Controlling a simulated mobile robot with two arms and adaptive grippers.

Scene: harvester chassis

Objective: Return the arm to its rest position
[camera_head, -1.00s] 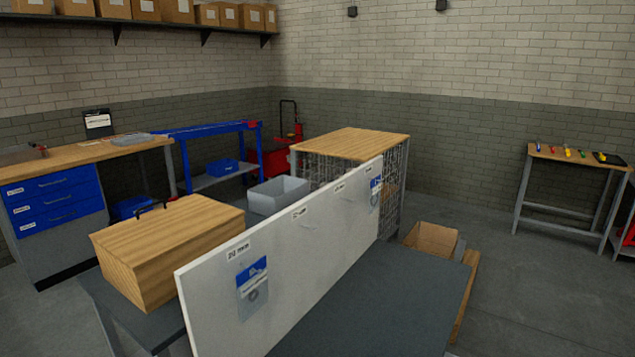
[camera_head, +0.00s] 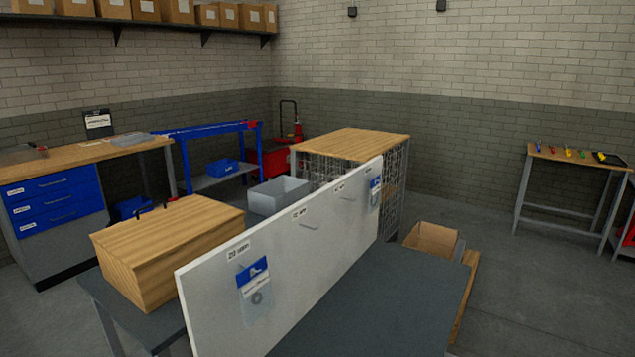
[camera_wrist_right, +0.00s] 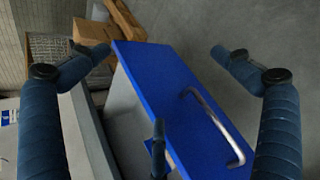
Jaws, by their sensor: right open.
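My right gripper (camera_wrist_right: 157,52) shows in the right wrist view. Its blue-grey padded fingers stand wide apart at the left and right, with another finger low in the middle. It is open, and nothing is held between the fingers. A blue panel with a silver bar handle (camera_wrist_right: 218,125) lies beyond the fingers; I cannot tell how far away it is. Neither arm shows in the head view, and my left gripper is in no view.
A dark table (camera_head: 385,300) carries an upright white board (camera_head: 290,265) with hooks and a blue-and-white packet (camera_head: 254,285). An open cardboard box (camera_head: 432,240) is beyond the table.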

